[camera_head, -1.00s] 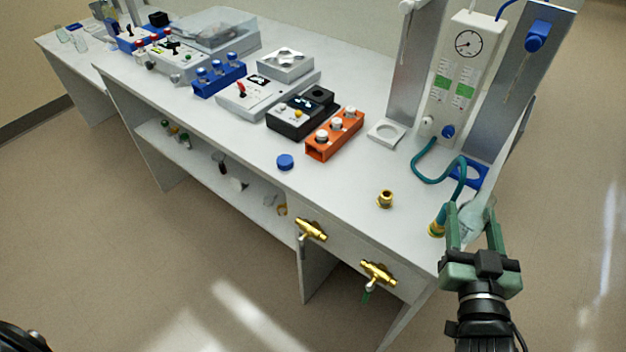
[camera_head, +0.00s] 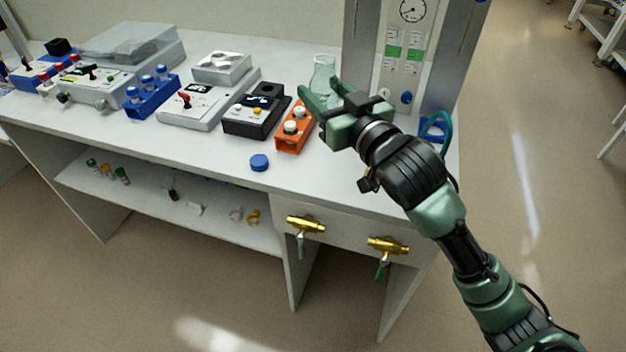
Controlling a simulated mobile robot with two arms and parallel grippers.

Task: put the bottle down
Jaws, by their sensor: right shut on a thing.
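The bottle (camera_head: 323,70) is clear, pale glass with a flared rim, and looks upright. It is behind the orange rack, towards the back of the bench. My right gripper (camera_head: 318,91) is shut on it, its two green fingers around the lower part. The fingers and rack hide the bottle's base, so I cannot tell whether it touches the bench top. My left gripper is not in view.
The orange rack (camera_head: 294,130) with white-capped vials is just below the gripper. A black device (camera_head: 255,118) and a grey stirrer-like device (camera_head: 203,106) stand left of it. A blue cap (camera_head: 259,162) lies near the front edge. A gauge panel (camera_head: 406,45) rises at right.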

